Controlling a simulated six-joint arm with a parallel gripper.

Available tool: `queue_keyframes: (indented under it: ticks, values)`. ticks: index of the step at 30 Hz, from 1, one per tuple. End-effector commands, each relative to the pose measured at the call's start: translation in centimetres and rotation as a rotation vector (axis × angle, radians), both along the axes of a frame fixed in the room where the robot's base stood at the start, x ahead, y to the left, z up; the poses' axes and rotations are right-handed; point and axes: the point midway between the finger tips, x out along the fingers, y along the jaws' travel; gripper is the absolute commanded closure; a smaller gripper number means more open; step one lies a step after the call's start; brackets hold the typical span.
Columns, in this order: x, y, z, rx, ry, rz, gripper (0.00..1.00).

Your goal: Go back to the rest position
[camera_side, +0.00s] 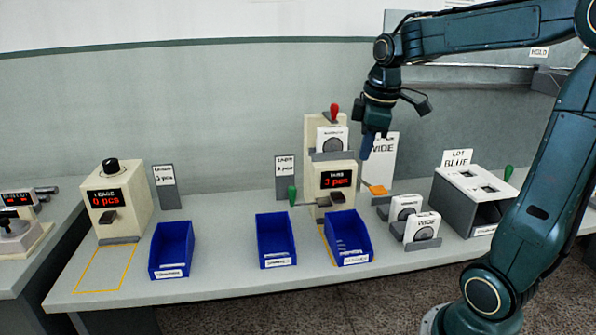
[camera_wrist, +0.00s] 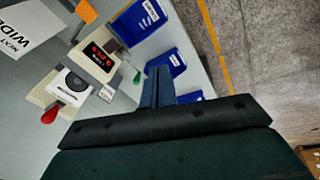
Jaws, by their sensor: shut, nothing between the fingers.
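My gripper (camera_side: 367,148) is shut and empty. In the side view it hangs in the air above the bench, right of the machine whose red display reads "3 pcs" (camera_side: 337,181) and in front of the "WIDE" sign (camera_side: 384,160). In the wrist view its closed fingers (camera_wrist: 158,84) point away from the camera over the bench, with the blue bins beyond them. Nothing is held between the fingers.
Blue bins (camera_side: 171,249) line the bench front. A "0 pcs" machine (camera_side: 121,200) stands left. White spools (camera_side: 421,229) and a slotted box (camera_side: 480,183) stand right. An orange tab (camera_side: 378,190) and green knob (camera_side: 292,195) stick out near the middle machine. The air above the bench's left half is clear.

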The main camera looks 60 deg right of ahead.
Motion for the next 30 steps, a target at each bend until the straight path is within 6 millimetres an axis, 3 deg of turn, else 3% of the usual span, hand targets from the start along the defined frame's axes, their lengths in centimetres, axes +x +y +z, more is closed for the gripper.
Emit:
queue_keyframes:
  ticks: [6,15,22,30]
  values:
    - [-2.7,5.4,0.5,0.029,-0.096,-0.102,1.0]
    - [-7.1,10.9,-0.4,0.118,-0.219,-0.248,1.0]
    - [-10.0,13.4,-1.7,0.201,-0.284,-0.34,1.0]
    - [-11.1,14.2,-2.3,0.242,-0.307,-0.384,1.0]
